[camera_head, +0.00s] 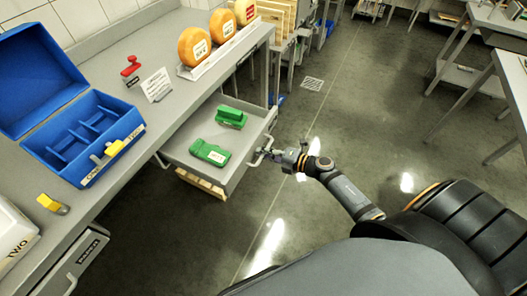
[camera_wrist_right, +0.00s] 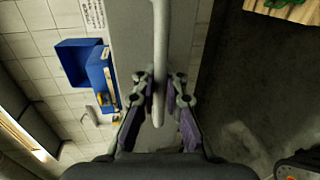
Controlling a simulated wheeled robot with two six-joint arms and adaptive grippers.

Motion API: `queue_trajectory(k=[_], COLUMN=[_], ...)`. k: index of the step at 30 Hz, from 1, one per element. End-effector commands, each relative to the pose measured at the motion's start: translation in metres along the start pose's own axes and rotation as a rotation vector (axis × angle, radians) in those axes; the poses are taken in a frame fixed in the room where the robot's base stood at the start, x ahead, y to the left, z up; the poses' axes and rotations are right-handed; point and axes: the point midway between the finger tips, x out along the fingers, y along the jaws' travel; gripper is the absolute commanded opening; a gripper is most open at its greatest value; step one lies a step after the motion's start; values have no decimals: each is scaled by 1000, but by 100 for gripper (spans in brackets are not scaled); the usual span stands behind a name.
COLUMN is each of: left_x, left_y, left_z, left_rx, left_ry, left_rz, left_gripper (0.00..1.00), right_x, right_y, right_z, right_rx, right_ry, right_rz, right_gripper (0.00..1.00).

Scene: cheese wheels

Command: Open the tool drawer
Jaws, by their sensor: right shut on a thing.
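The tool drawer (camera_head: 238,177) under the workbench is pulled out in the head view. Two green tools, a nearer one (camera_head: 209,153) and a farther one (camera_head: 231,117), lie inside it. Its bar handle (camera_head: 258,157) is on the front panel. My right gripper (camera_head: 267,153) is at this handle, outside the drawer. In the right wrist view the light handle bar (camera_wrist_right: 160,50) runs between the two fingers of the right gripper (camera_wrist_right: 161,88), which is shut on it. My left gripper is not in view.
On the workbench (camera_head: 150,122) are an open blue case (camera_head: 60,150), a red stamp-like tool (camera_head: 131,67), a yellow piece (camera_head: 50,203) and cheese wheels (camera_head: 194,46). A second drawer (camera_head: 88,257) is at the lower left. The floor right of the bench is clear.

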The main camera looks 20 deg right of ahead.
Motion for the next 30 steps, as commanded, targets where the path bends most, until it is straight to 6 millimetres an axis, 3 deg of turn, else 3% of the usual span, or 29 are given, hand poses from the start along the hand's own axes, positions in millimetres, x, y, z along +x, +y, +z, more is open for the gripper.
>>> queue_trajectory(k=[16, 17, 19, 30], left_x=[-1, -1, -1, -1], left_y=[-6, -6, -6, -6], left_z=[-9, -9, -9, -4], left_rx=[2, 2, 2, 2], left_ry=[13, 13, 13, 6], left_rz=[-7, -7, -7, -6], left_gripper=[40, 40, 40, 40], right_x=[1, 1, 1, -7], right_y=[3, 3, 3, 0], right_z=[1, 1, 1, 1], right_rx=[-1, -1, -1, -1], right_ry=[-2, -2, -2, -1], right_rz=[5, 5, 5, -1], right_gripper=[0, 12, 20, 20])
